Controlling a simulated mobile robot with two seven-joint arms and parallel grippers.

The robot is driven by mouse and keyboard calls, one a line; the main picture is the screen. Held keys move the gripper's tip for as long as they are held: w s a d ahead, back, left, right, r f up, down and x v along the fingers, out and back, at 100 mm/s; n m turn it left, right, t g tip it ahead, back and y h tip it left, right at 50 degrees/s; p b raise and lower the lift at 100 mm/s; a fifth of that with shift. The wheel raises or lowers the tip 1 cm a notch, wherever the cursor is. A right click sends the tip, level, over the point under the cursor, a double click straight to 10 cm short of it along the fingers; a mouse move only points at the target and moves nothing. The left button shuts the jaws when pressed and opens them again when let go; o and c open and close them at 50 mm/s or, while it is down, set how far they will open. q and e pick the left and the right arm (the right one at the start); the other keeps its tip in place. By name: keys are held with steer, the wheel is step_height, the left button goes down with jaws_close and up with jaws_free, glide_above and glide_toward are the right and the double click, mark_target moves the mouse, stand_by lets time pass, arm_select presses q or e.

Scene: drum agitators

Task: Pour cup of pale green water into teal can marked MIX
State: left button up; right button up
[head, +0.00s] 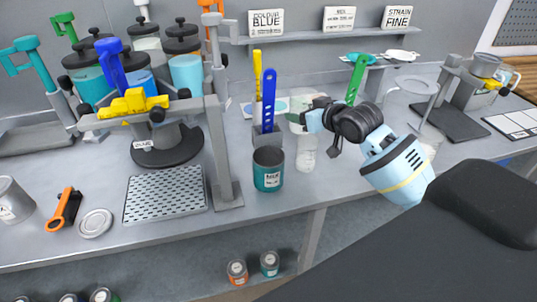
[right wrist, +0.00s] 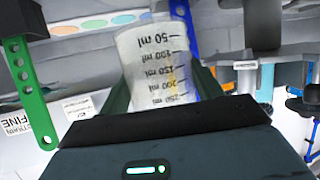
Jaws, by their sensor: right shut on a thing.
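The teal can marked MIX (head: 268,172) stands upright on the bench with its dark open mouth facing up. My right gripper (head: 309,121) is to the right of it and above the bench. It is shut on a clear measuring cup (head: 297,123), partly hidden by the gripper in the head view. In the right wrist view the cup (right wrist: 158,65) sits between the two fingers, and its ml marks read upside down. The liquid level inside is not clear. My left gripper is not in view.
A perforated tray (head: 166,194) and a grey stand post (head: 221,160) are to the left.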

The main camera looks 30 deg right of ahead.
mark_target(293, 112)
steer(key=shift+s+a+r+n+h, duration=0.15)
steer(key=shift+a+r+n+h, duration=0.1)
steer(key=shift+a+n+h, duration=0.25)
steer(key=shift+a+r+n+t+h, duration=0.3)
steer(key=shift+n+t, duration=0.1)
steer(key=shift+n, duration=0.2)
steer(key=shift+s+a+n, duration=0.15)
steer(key=shift+a+n, duration=0.1)
steer(key=shift+n, duration=0.05)
steer(key=shift+s+a+f+n+t+h, duration=0.1)
steer(key=shift+a+f+n+t+h, duration=0.2)
steer(key=shift+a+n+t+h, duration=0.15)
steer(key=shift+s+a+r+n+t+h, duration=0.25)
steer(key=shift+a+r+n, duration=0.2)
steer(key=shift+n, duration=0.3)
steer(key=shift+f+n, duration=0.25)
steer(key=shift+n, duration=0.25)
